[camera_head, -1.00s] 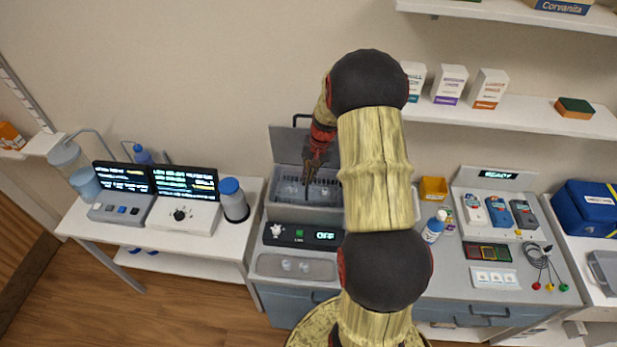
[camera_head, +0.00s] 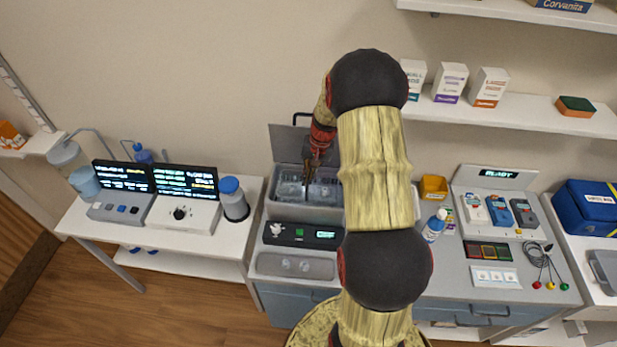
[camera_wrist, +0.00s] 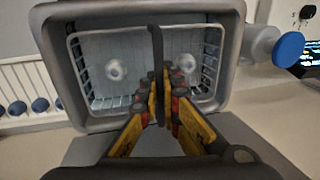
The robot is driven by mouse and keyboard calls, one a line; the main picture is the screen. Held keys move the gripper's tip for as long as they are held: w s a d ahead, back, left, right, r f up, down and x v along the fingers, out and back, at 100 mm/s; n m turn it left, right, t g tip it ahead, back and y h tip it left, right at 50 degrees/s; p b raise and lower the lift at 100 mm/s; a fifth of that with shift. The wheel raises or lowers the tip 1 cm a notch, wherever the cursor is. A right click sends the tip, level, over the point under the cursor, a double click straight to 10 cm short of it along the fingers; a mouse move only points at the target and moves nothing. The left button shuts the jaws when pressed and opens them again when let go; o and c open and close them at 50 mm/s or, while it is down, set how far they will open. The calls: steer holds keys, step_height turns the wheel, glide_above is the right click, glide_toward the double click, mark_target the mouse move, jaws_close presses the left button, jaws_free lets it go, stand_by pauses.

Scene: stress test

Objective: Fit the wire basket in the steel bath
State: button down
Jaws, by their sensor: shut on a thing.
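The steel bath (camera_head: 291,212) stands on the counter with its lid raised behind it; it also shows as a grey rim in the wrist view (camera_wrist: 48,45). The wire basket (camera_wrist: 85,75) lies within the bath's rim, its mesh walls close inside the bath walls. I cannot tell whether it rests on the bath's floor. Two round pale things show within the basket. My gripper (camera_wrist: 158,88) is shut on the basket's dark handle (camera_wrist: 154,45), which crosses over the basket's middle. In the head view my gripper (camera_head: 308,185) points down into the bath, and my arm hides the bath's right side.
A control panel (camera_head: 285,234) and a shallow tray (camera_head: 275,263) are in front of the bath. A blue-capped jar (camera_head: 234,203) stands to its left. A white bottle (camera_head: 434,227) and a yellow bin (camera_head: 433,187) stand right of my arm. A shelf (camera_head: 510,112) is above.

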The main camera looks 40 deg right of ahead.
steer(key=shift+f+b, duration=0.75)
steer(key=shift+f, duration=0.4)
stand_by(1.2)
stand_by(0.3)
steer(key=c, duration=2.3)
jaws_free()
steer(key=shift+r, duration=0.15)
steer(key=shift+r+p, duration=1.15)
steer(key=shift+r, duration=0.7)
steer(key=shift+o, duration=0.8)
steer(key=o, duration=0.4)
